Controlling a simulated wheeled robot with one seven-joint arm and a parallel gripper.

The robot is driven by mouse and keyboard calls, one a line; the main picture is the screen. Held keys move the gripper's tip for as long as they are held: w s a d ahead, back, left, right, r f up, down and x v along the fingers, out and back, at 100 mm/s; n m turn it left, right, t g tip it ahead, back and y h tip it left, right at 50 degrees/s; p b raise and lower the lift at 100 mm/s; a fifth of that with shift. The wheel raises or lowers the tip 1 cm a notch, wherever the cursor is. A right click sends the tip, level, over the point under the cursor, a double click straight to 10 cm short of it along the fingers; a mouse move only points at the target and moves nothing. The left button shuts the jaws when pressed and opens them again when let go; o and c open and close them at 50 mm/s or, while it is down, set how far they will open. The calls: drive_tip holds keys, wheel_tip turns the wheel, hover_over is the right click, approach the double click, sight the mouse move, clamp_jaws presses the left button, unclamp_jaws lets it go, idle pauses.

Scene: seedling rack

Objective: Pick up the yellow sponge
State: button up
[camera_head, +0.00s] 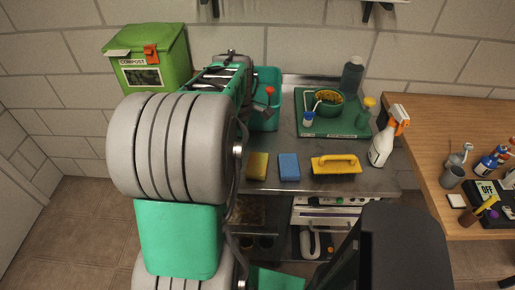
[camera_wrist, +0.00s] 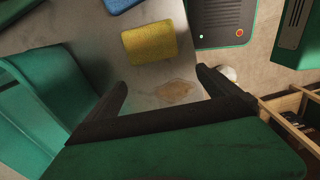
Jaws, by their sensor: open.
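The yellow sponge (camera_head: 257,165) lies near the front edge of the metal counter, beside my arm in the head view. In the wrist view the yellow sponge (camera_wrist: 150,43) lies flat above the fingers. My gripper (camera_wrist: 162,79) is open and empty in the wrist view, its two dark fingers spread apart. The sponge is beyond the fingertips, not between them.
A blue sponge (camera_head: 289,167) lies just right of the yellow one, then a yellow-handled tool (camera_head: 336,164). A teal bin (camera_head: 267,92) and a green tray (camera_head: 300,120) with pots stand behind. A white spray bottle (camera_head: 382,145) stands at right. A brown stain (camera_wrist: 175,91) marks the counter.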

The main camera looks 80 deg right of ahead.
hover_over(258, 162)
drive_tip(key=shift+s+r, duration=0.1)
drive_tip(key=shift+r, duration=0.15)
wheel_tip(258, 162, down, 8)
drive_tip(key=shift+a+r+p, duration=0.1)
drive_tip(key=shift+r+p, duration=0.1)
drive_tip(key=shift+p, duration=0.65)
drive_tip(key=shift+c, duration=0.2)
drive_tip(key=c, duration=1.1)
